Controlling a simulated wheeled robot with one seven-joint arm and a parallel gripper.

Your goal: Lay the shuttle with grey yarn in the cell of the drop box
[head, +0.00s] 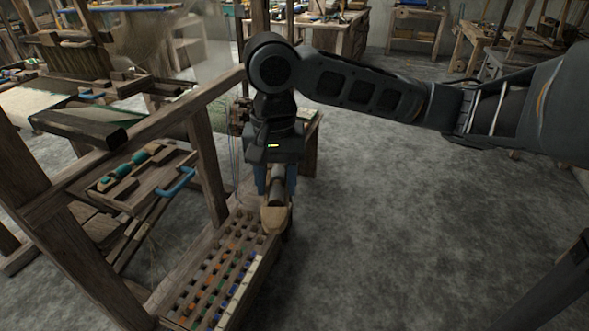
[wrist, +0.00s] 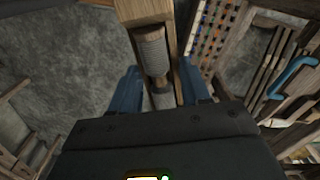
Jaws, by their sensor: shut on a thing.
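My gripper (head: 276,187) has blue fingers and is shut on the wooden shuttle with grey yarn (head: 275,217). It holds the shuttle by its middle, above the far end of a pegged rack. In the wrist view, the shuttle (wrist: 152,50) lies lengthwise between the fingers, its grey yarn showing and its wooden end reaching the top edge. A wooden tray-like box (head: 150,190) in the loom frame, left of my gripper, holds a green-yarn shuttle (head: 130,166) and has a blue handle (head: 177,183). It looks like the drop box; I cannot make out its empty cell.
The wooden rack (head: 222,268) below my gripper has rows of coloured pegs. The grey floor (head: 400,230) to the right is open.

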